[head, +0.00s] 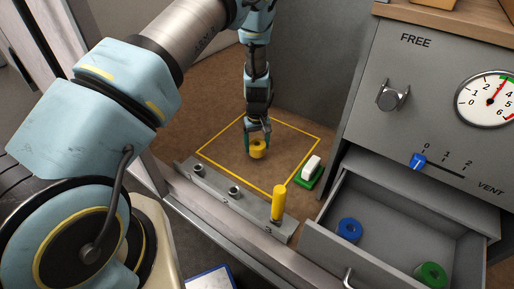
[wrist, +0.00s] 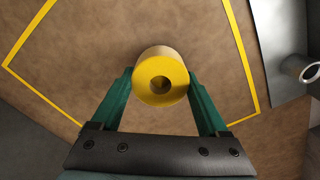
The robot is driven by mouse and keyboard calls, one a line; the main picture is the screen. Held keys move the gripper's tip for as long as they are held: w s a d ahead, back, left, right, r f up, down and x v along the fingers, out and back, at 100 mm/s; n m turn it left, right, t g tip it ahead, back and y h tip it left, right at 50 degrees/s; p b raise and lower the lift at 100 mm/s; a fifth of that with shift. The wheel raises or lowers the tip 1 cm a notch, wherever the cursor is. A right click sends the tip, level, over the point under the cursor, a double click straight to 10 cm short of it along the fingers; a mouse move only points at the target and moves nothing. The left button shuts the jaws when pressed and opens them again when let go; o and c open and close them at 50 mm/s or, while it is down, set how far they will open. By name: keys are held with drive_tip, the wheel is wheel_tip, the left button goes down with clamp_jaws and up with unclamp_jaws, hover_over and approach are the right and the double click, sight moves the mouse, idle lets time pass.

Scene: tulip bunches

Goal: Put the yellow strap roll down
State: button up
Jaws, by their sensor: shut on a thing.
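The yellow strap roll (head: 258,152) is a short cylinder with a round hole in its end. My gripper (head: 258,135) is shut on it, low over the brown surface inside a yellow outlined square (head: 214,142). In the wrist view the roll (wrist: 161,80) sits between the two green fingers (wrist: 161,92), its holed end facing the camera. I cannot tell whether the roll touches the surface.
A grey rail with sockets (head: 205,184) and an upright yellow peg (head: 278,203) runs along the front. A green and white block (head: 308,171) lies right of the square. The grey cabinet's open drawer (head: 400,215) holds a blue roll (head: 349,230) and a green roll (head: 431,274).

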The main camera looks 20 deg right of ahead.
sight(257, 150)
drive_tip(key=shift+f, duration=1.35)
drive_tip(key=shift+f, duration=0.2)
drive_tip(key=o, duration=1.4)
drive_tip(key=shift+r, duration=0.15)
wheel_tip(257, 150, up, 12)
drive_tip(key=b, duration=0.3)
drive_tip(key=shift+a+r, duration=0.1)
